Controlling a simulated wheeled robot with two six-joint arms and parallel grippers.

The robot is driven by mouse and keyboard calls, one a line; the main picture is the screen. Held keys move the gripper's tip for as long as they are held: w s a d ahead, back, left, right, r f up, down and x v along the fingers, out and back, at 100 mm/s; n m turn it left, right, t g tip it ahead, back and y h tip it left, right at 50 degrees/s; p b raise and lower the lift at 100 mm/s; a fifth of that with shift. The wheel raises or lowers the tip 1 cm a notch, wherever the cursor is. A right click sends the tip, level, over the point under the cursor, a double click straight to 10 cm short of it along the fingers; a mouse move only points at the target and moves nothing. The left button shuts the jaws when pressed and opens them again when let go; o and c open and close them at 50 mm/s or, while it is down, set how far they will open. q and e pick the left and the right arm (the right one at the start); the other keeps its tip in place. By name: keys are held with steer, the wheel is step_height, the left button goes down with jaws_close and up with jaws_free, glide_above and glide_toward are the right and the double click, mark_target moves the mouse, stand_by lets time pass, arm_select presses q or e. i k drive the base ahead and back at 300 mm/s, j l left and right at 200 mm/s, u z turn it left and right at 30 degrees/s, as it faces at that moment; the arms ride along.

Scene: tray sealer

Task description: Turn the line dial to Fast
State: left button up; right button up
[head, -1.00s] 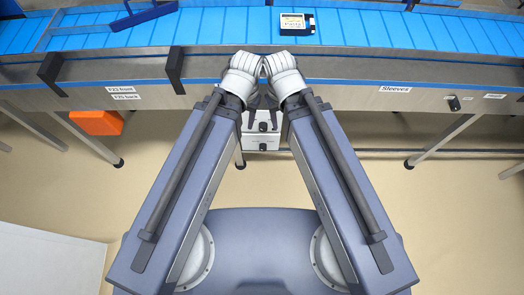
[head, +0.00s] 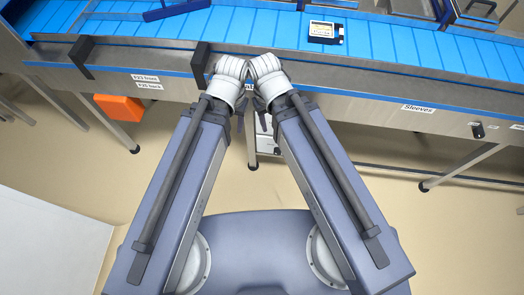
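A small black knob (head: 478,131) sits on the conveyor's front panel at the far right. The print beside it is too small to read, so I cannot tell whether it is the line dial or where it points. A pale box (head: 267,146) under the conveyor is mostly hidden behind my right arm. My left gripper (head: 240,122) and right gripper (head: 262,121) hang close together in front of the conveyor's lower edge, well left of the knob. Only dark slivers of their fingers show beneath the wrists, so their opening is hidden.
The blue conveyor (head: 250,27) crosses the top, carrying a dark labelled pack (head: 326,32). A "Sleeves" label (head: 418,109) is on the front panel. An orange box (head: 119,108) hangs below at left. Table legs (head: 465,164) stand at right. Open floor lies right of my base.

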mark_target(277, 152)
steer(key=l+u, duration=0.85)
steer(key=u, duration=0.15)
steer(key=k+l+u, duration=0.1)
steer(key=l, duration=0.35)
steer(key=k+l, duration=0.1)
steer(key=l, duration=0.3)
steer(key=k+l+u, duration=0.15)
steer(key=l, duration=0.3)
steer(key=k+l, duration=0.1)
steer(key=l, duration=0.3)
steer(key=k+l+u, duration=0.15)
steer(key=l, duration=0.25)
